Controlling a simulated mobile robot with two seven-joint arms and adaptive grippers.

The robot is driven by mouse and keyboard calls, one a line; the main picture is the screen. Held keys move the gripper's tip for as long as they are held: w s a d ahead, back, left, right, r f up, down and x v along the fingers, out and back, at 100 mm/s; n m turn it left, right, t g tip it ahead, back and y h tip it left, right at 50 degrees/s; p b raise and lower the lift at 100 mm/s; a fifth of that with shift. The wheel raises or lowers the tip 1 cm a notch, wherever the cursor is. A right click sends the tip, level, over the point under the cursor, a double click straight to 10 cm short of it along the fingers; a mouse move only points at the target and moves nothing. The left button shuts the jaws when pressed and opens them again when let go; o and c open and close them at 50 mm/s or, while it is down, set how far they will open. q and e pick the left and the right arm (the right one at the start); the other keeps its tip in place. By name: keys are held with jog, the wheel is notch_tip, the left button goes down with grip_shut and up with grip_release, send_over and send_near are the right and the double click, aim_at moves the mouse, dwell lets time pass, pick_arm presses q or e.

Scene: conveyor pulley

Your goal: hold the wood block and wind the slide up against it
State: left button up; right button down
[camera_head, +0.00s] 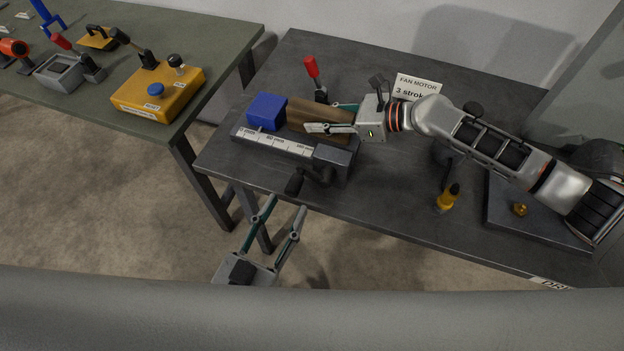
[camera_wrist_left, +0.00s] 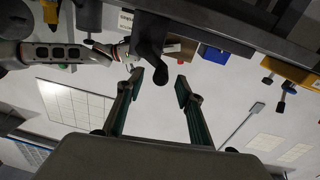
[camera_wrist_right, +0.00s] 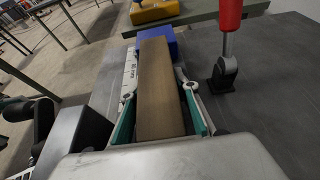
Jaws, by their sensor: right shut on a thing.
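The brown wood block (camera_head: 300,111) lies lengthwise behind the scale strip (camera_head: 272,142), its left end close to a blue block (camera_head: 267,110); I cannot tell if they touch. My right gripper (camera_head: 333,117) is shut on the wood block, one finger along each long side, as the right wrist view (camera_wrist_right: 158,95) shows. A dark grey block, perhaps the slide (camera_head: 334,156), stands at the strip's right end, with a black crank handle (camera_head: 295,182) at the table's front edge. My left gripper (camera_head: 287,206) is open and empty below that handle, which shows beyond its fingers (camera_wrist_left: 150,62).
A red-handled lever (camera_head: 312,70) stands behind the wood block. A "FAN MOTOR" card (camera_head: 416,87) is at the back. A yellow-and-black tool (camera_head: 448,198) stands to the right. A green bench (camera_head: 215,30) with a yellow box (camera_head: 160,92) is at the left.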

pick_arm(q)
jog(key=shift+s+a+r+n+y, duration=0.15)
jog(key=shift+s+r+n+y, duration=0.25)
jog(key=shift+n+y, duration=0.15)
dwell(3.0)
jog(key=n, duration=3.6)
send_near(290, 195)
jog(key=shift+x, duration=6.2)
